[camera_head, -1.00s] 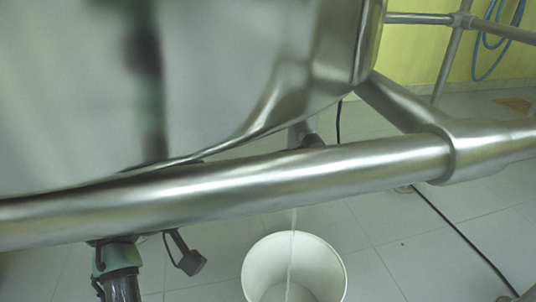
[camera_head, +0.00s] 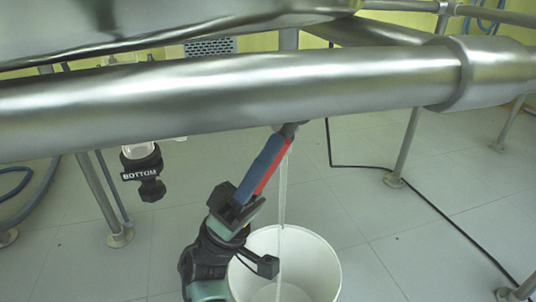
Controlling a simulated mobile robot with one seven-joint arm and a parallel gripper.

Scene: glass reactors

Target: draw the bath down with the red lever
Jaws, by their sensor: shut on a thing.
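The red lever (camera_head: 270,172) slants down and left from a grey fitting under the thick steel pipe. A blue strip (camera_head: 259,165) runs along its left side; I cannot tell whether it belongs to the lever. My gripper (camera_head: 236,206) is at the lever's lower end, shut on it; the jaws hide that end. A thin pale stream (camera_head: 283,200) falls from near the fitting into a white bucket (camera_head: 322,268) on the floor, just right of my gripper. The steel vessel (camera_head: 150,18) above shows only its underside, so the bath's level is hidden.
The thick steel pipe (camera_head: 220,92) crosses the view above the lever. A black fitting marked BOTTOM (camera_head: 142,174) hangs at the left. Steel legs (camera_head: 403,148) and a black cable (camera_head: 440,212) stand and lie at the right. Tiled floor is open between them.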

